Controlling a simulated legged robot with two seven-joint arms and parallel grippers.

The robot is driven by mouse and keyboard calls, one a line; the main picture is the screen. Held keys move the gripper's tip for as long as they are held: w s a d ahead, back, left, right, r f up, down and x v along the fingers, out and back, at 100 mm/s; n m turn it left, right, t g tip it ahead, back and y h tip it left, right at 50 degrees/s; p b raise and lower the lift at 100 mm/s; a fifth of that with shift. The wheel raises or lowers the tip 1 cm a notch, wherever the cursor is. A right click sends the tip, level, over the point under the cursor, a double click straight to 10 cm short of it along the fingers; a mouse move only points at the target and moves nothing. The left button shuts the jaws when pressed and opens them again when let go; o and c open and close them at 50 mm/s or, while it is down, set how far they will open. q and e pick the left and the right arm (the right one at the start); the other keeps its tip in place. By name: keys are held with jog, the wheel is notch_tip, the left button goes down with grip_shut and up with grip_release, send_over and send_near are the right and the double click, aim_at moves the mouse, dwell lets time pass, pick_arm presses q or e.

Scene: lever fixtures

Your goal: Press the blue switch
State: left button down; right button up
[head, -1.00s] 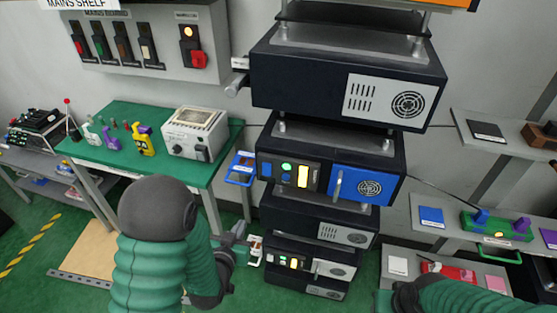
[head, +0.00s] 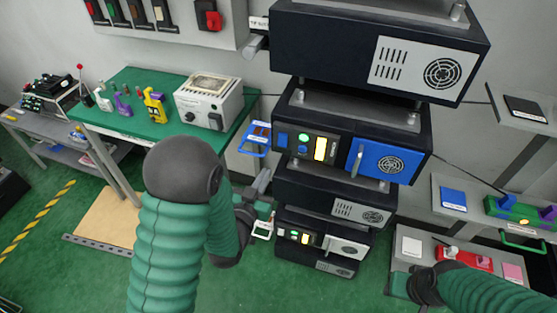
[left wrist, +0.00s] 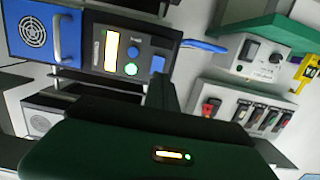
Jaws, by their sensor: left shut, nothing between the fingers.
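A dark unit with a blue door (head: 391,163) stands in the stack. On its control panel are a blue rectangular switch (head: 283,139), a green round button (head: 303,138), a small blue round button (head: 303,150) and a lit yellow display (head: 320,149). In the left wrist view, turned over, the blue rectangular switch (left wrist: 158,65) shows near the blue round button (left wrist: 133,51) and green button (left wrist: 131,69). My left gripper (head: 265,181) is shut and empty, below the panel and apart from it. My right gripper (head: 397,285) is low at the right; its jaws are unclear.
A blue tray (head: 254,152) juts out left of the panel. A grey-handled lever (head: 256,46) sticks out above. A lower unit with lit buttons (head: 298,237) stands beneath. The green table (head: 125,80) is at left, a shelf (head: 470,230) at right.

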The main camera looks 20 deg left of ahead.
aim_at(282, 146)
pick_arm(q)
jog(key=w, duration=0.4)
jog(key=w+f, duration=0.1)
jog(key=w, duration=0.6)
jog(key=shift+w+d+f+b, duration=0.15)
jog(key=shift+w+d+b, duration=0.15)
jog(key=shift+w+b, duration=0.1)
pick_arm(e)
jog(key=x, duration=0.2)
jog(key=shift+s+d+f, duration=0.1)
jog(key=shift+s+f, duration=0.15)
jog(key=shift+f, duration=0.1)
